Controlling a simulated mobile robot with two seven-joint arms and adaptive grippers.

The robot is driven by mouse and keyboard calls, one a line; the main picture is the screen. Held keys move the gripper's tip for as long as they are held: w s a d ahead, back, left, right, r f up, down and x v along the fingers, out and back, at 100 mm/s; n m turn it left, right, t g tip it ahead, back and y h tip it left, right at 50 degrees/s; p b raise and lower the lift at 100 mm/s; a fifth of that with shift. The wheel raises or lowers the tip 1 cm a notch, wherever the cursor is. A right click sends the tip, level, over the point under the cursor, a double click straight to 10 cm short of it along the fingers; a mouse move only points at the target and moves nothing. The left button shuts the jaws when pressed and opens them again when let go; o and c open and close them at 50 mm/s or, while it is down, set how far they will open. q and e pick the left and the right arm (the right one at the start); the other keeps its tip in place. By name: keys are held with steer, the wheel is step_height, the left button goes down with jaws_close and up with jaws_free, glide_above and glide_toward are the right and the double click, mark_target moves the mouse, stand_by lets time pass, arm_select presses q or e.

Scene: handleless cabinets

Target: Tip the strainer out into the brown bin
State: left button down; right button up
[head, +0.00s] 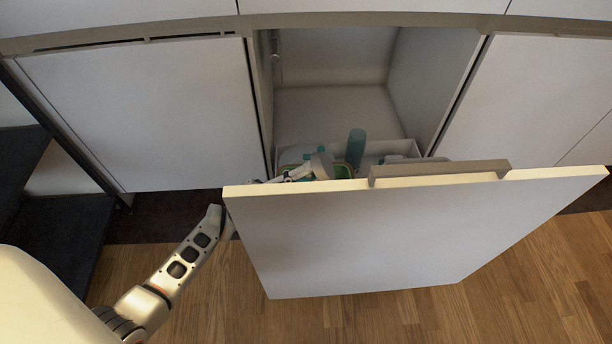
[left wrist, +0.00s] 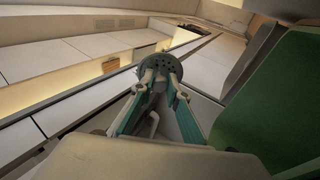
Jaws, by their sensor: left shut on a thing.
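My left gripper (left wrist: 158,88) shows in the left wrist view, its two fingers with teal pads closed on the strainer. The strainer (left wrist: 161,66) is a round grey piece with small dark holes, held at the fingertips. In the head view the left gripper (head: 298,172) reaches over the left end of the open drawer front, partly hidden by it. A grey rounded piece there, seemingly the strainer (head: 321,165), is above the drawer's inside. I cannot make out a brown bin in either view. What the strainer holds cannot be seen. My right gripper is not in view.
The tall white drawer front (head: 400,235) with a grey top grip (head: 440,171) stands pulled out. Behind it are a blue-teal bottle (head: 355,148) and a white inner box (head: 402,147). A large green container (left wrist: 275,95) fills the right of the wrist view. Wooden floor lies in front.

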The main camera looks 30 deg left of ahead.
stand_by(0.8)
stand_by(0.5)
